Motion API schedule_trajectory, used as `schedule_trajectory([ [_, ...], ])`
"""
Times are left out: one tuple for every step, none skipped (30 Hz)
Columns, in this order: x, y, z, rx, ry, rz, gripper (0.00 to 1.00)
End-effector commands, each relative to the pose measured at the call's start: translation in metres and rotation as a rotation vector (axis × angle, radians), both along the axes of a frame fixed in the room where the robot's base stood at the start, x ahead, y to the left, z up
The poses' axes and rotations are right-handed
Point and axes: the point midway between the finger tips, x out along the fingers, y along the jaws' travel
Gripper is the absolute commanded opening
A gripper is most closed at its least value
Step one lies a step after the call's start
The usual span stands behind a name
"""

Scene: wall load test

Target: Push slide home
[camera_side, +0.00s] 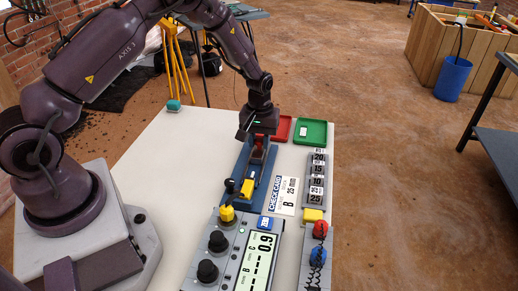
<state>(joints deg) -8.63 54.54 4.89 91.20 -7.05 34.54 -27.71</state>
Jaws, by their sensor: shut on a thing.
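A blue fixture (240,163) lies on the white table, with a channel running toward the front. A small dark red piece (258,152) sits in its far part, and it may be the slide. A yellow block (247,188) sits near the fixture's front end, beside a black knob or lever (229,186). My gripper (258,140) points down over the far end of the fixture and is shut on the red piece. The fingertips are small and partly hidden by the gripper body, so the exact grip does not show.
A check card (285,195) marked B 25 mm lies right of the fixture. A grey rack (316,180) of numbered blocks stands further right. Red (284,128) and green (311,131) trays lie behind. A control box (235,250) reading 0.9 stands in front.

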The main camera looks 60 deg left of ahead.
Motion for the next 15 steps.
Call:
schedule_trajectory([
  [-0.001,-0.001,0.000,0.000,0.000,-0.001,0.10],
  [-0.001,-0.001,0.000,0.000,0.000,-0.001,0.10],
  [-0.002,-0.002,0.000,0.000,0.000,-0.001,0.10],
  [-0.002,-0.003,0.000,0.000,0.000,-0.001,0.10],
  [-0.003,-0.003,0.000,0.000,0.000,-0.001,0.10],
  [-0.004,-0.004,0.000,0.000,0.000,-0.001,0.10],
  [-0.005,-0.005,0.000,0.000,0.000,-0.001,0.10],
  [-0.005,-0.005,0.000,0.001,0.001,-0.001,0.10],
  [-0.006,-0.006,0.000,0.000,0.001,-0.001,0.10],
  [-0.007,-0.007,0.000,0.000,0.001,-0.001,0.10],
  [-0.007,-0.007,0.000,0.001,0.001,-0.001,0.10],
  [-0.008,-0.008,0.000,0.000,0.000,-0.001,0.10],
  [-0.009,-0.009,0.000,0.000,0.000,-0.001,0.10],
  [-0.010,-0.010,0.000,0.000,0.000,-0.001,0.10],
  [-0.010,-0.011,0.000,0.000,0.000,-0.001,0.10],
])
